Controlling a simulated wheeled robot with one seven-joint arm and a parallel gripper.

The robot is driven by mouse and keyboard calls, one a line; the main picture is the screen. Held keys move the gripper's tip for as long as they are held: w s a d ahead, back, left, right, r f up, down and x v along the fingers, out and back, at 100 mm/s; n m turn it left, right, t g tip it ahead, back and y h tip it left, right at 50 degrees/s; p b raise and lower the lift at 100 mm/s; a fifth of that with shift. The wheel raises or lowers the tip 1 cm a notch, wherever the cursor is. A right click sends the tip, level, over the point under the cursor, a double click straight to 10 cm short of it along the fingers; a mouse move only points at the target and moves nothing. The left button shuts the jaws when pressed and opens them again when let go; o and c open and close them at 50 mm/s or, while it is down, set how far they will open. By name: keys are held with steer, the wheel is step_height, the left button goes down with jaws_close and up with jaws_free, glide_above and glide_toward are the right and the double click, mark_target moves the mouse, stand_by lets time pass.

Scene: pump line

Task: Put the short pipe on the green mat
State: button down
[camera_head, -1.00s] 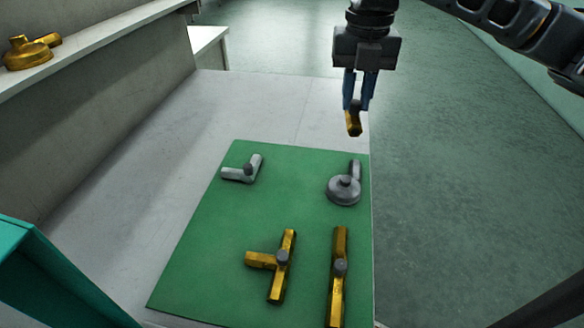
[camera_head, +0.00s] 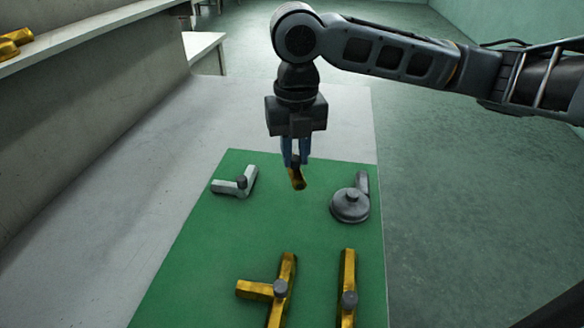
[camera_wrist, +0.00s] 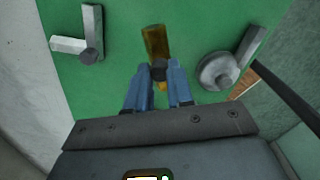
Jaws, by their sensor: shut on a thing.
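My gripper (camera_head: 296,160) is shut on a short brass pipe (camera_head: 298,180) with a dark knob, and holds it over the far part of the green mat (camera_head: 205,250). In the wrist view the pipe (camera_wrist: 156,42) shows beyond the blue fingertips (camera_wrist: 158,82), with green mat around it. The fingers hide part of the pipe. It seems to hang above the mat, but the exact gap is hard to tell.
On the mat, a grey elbow (camera_head: 236,184) lies left of the held pipe and a grey round fitting (camera_head: 350,204) right. A brass tee (camera_head: 286,270) and a straight brass pipe (camera_head: 348,275) lie nearer. Bare mat lies between them. A shelf (camera_head: 90,38) runs along the left.

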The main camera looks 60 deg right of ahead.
mark_target(292, 170)
steer(key=shift+w+a+f, duration=0.15)
steer(key=shift+w+f, duration=0.15)
steer(key=shift+f, duration=1.9)
steer(key=shift+f, duration=0.2)
steer(key=c, duration=1)
jaws_free()
steer(key=shift+r, duration=0.1)
step_height(292, 170, up, 12)
steer(key=shift+r+p, duration=0.15)
steer(key=shift+p, duration=0.3)
